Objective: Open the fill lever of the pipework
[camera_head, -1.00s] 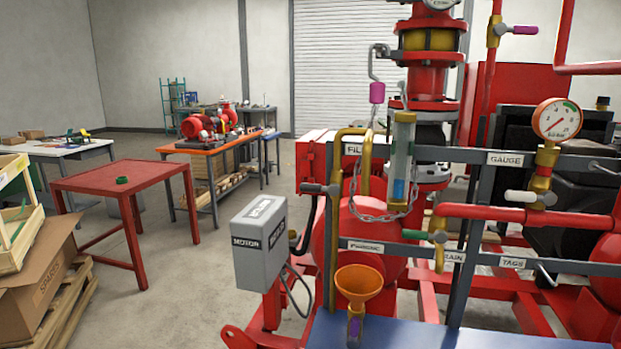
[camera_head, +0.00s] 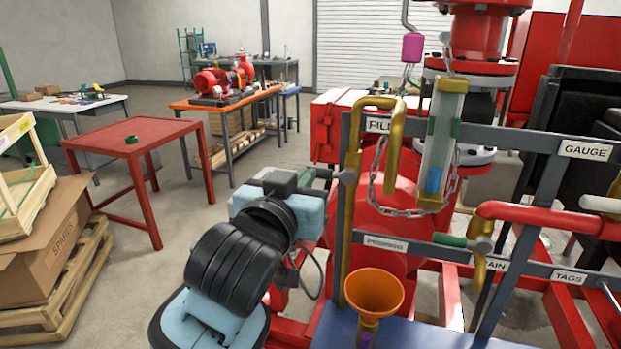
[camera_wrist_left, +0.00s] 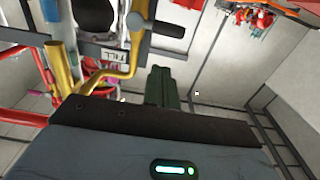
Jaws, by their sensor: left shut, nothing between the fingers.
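The fill lever (camera_head: 322,174) is a dark grip on a grey hub, on the yellow pipe (camera_head: 350,230) below the FILL label (camera_head: 378,125). It points left, crosswise to the pipe. In the left wrist view the fill lever (camera_wrist_left: 165,28) shows beyond the fingers, beside the FILL label (camera_wrist_left: 115,55). My left gripper (camera_head: 290,180) is at the left end of the lever. In the wrist view its fingers (camera_wrist_left: 164,72) are together and empty, with a visible gap to the lever. I cannot tell the depth between them. My right gripper is out of view.
A clear tube (camera_head: 440,140) with a chain (camera_head: 400,211) hangs right of the pipe. An orange funnel (camera_head: 373,290) stands below. A green drain handle (camera_head: 450,240) is to the right.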

